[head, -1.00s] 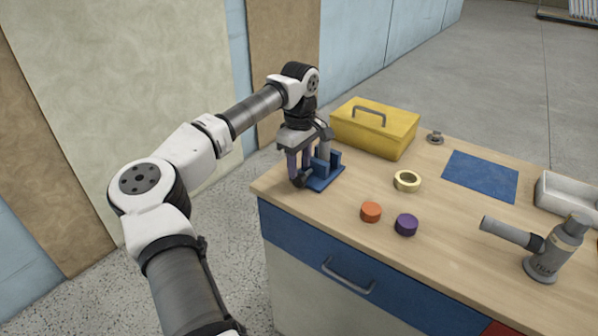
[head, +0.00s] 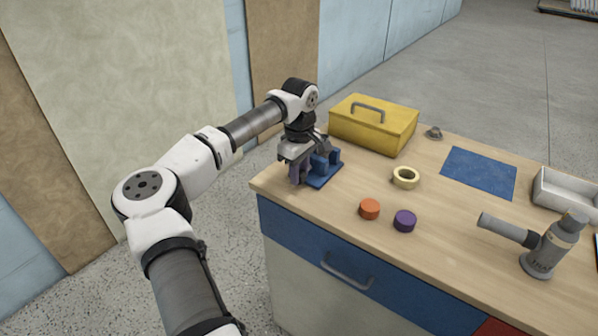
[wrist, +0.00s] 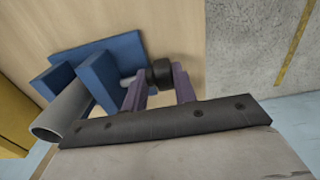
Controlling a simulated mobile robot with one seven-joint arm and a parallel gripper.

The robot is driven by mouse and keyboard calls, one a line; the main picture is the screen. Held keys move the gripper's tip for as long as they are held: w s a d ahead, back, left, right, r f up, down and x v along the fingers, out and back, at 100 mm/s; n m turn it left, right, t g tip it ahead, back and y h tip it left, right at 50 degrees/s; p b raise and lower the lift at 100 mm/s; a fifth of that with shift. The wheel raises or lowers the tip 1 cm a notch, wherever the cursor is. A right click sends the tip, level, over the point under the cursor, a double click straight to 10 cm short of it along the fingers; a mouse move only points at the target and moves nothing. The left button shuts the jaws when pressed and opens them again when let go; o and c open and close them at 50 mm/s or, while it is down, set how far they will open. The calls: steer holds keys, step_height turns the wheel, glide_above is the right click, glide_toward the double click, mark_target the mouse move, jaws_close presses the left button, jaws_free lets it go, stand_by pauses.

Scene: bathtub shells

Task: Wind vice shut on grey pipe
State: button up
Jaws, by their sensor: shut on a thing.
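The blue vice (head: 323,173) stands on the bench top near its left corner; it also shows in the wrist view (wrist: 102,78). The grey pipe (wrist: 62,115) is between the vice's two blue jaws in the wrist view. I cannot tell whether both jaws touch it. The vice's grey screw ends in a black handle (wrist: 160,72). My gripper (head: 299,176) is at the vice's left side, its purple fingers on either side of the handle and shut on it. In the head view my gripper hides the handle and most of the pipe.
A yellow toolbox (head: 372,125) stands behind the vice. A cream ring (head: 405,177), an orange disc (head: 369,209) and a purple disc (head: 404,221) lie to the right. Farther right are a blue mat (head: 479,172), a grey tool (head: 540,250) and a white tray (head: 565,192).

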steer(key=shift+s+a+f+b, duration=0.1)
steer(key=shift+s+f+b, duration=0.15)
steer(key=shift+b, duration=0.1)
